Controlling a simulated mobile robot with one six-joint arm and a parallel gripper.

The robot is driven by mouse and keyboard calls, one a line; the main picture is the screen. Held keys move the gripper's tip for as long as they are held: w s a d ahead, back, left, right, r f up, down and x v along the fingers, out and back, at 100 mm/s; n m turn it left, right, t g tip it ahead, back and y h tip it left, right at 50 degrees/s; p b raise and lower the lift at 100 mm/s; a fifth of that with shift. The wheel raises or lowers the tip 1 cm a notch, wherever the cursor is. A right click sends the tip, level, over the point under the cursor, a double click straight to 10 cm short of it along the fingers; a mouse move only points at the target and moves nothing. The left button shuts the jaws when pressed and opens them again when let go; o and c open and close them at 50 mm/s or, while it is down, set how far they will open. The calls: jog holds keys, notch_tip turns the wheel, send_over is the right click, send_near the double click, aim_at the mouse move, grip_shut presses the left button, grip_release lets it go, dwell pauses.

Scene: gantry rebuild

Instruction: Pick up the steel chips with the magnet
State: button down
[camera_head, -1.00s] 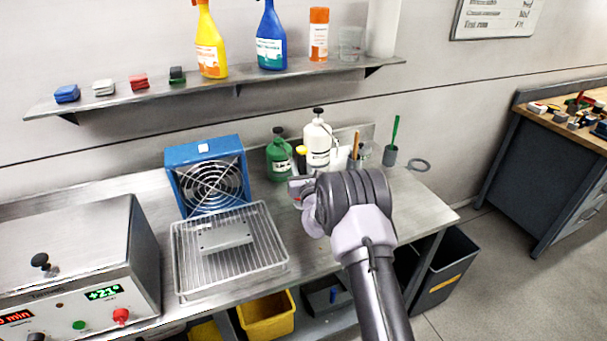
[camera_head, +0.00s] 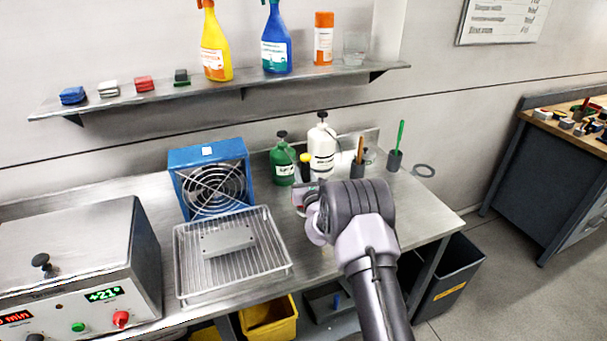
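My gripper (camera_head: 303,196) is at the left end of my wrist, over the right part of the steel bench (camera_head: 420,204). My wrist covers most of it, and its fingers and anything between them cannot be made out. A small yellow-topped dark item (camera_head: 306,159) stands just behind the gripper, between the green and white bottles. I cannot tell whether it is the magnet. I cannot make out steel chips anywhere; my arm hides part of the bench.
A wire rack (camera_head: 277,238) with a metal plate (camera_head: 227,241) lies left of my arm, before a blue fan (camera_head: 210,180). Behind stand a green bottle (camera_head: 283,163), a white bottle (camera_head: 321,150) and dark holders (camera_head: 394,160). A control box (camera_head: 75,262) fills the left.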

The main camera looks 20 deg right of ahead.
jog(key=shift+r, duration=0.1)
jog(key=shift+r+p, duration=0.55)
jog(key=shift+r, duration=0.2)
notch_tip(320, 180, up, 8)
jog(key=p, duration=0.5)
dwell(0.4)
